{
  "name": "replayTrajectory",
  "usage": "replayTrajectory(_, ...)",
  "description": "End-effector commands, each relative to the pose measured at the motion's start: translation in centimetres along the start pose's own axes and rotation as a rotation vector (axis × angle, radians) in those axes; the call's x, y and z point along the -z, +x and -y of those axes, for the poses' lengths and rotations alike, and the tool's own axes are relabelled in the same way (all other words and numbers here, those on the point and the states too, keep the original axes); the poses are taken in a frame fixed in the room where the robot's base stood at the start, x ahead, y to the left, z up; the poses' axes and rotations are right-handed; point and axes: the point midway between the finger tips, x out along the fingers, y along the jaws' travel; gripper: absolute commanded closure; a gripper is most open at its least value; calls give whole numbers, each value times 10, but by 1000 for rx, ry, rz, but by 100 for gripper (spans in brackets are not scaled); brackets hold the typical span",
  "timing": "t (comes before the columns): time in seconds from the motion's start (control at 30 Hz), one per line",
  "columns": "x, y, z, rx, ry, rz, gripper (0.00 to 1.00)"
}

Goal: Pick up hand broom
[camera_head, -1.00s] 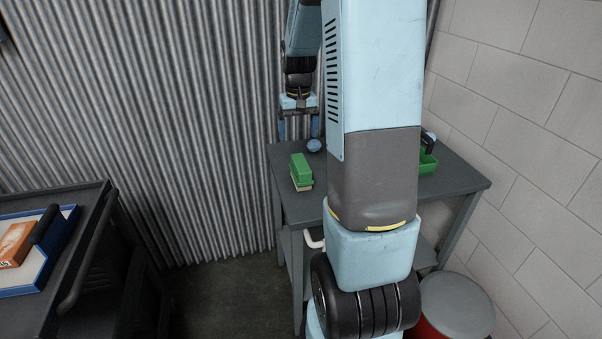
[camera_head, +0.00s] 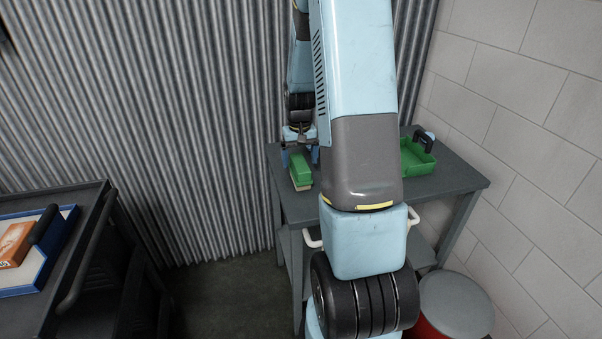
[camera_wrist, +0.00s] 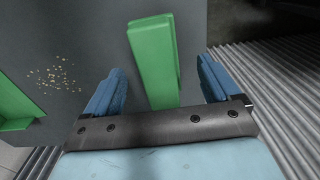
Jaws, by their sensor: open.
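The hand broom (camera_head: 300,172) lies on the grey table (camera_head: 455,180) by the corrugated wall. It has a green block top with pale bristles below; its far end is hidden behind my gripper. My gripper (camera_head: 300,157) is open above the broom's far part, with blue fingers pointing down. In the wrist view the green broom (camera_wrist: 152,55) runs up between the two open fingers (camera_wrist: 161,85), one on each side with gaps. Whether the fingers are down at the broom's height I cannot tell.
A green dustpan (camera_head: 418,160) with a black handle stands at the table's right. It shows at the wrist view's left edge (camera_wrist: 12,108), below scattered crumbs (camera_wrist: 58,78). A red bin (camera_head: 455,305) stands in front right. A dark cart (camera_head: 90,245) is at left.

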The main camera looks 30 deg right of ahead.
Motion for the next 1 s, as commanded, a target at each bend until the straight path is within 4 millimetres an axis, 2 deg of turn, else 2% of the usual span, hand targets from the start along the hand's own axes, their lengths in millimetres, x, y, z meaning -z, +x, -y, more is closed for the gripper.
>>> replayTrajectory(0.2, 10, 26, -4, 0, 1, 3, 11)
replayTrajectory(0.33, 9, 40, -4, 0, 0, 2, 11)
replayTrajectory(0.67, 10, 46, -4, 0, 1, 0, 11)
replayTrajectory(1.0, 10, 46, -4, 0, 1, 0, 42)
